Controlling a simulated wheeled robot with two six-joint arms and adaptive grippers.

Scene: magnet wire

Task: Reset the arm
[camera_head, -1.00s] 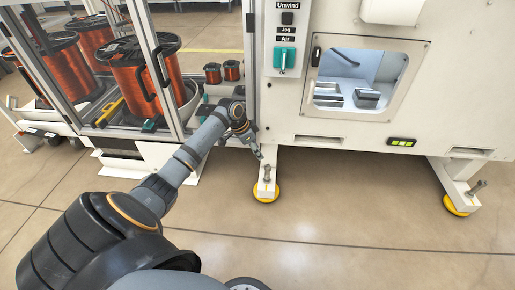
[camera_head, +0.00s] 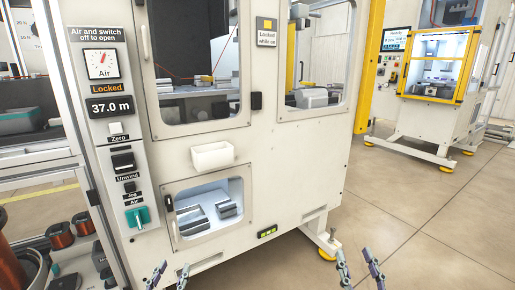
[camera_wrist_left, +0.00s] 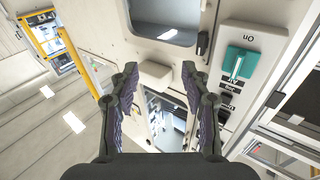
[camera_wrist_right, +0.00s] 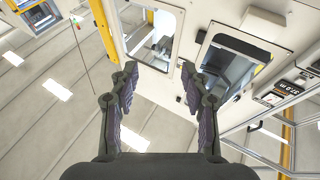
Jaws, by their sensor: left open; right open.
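My left gripper (camera_head: 170,276) shows at the bottom edge of the head view, its two fingertips apart with nothing between them. My right gripper (camera_head: 358,272) shows at the bottom edge further right, its fingertips also apart and empty. In the left wrist view the fingers (camera_wrist_left: 159,72) are spread, with the machine front beyond them. In the right wrist view the fingers (camera_wrist_right: 158,72) are spread, with the machine's windows beyond. Both grippers appear clear of the machine in the head view. Most of both arms is out of frame.
A white machine (camera_head: 285,170) fills the middle, with a teal air switch (camera_head: 138,216), a gauge (camera_head: 101,64) and a lower window (camera_head: 230,203). Copper spools (camera_head: 60,233) stand at left. A second machine (camera_head: 430,115) stands at back right. Open floor (camera_head: 425,230) lies at right.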

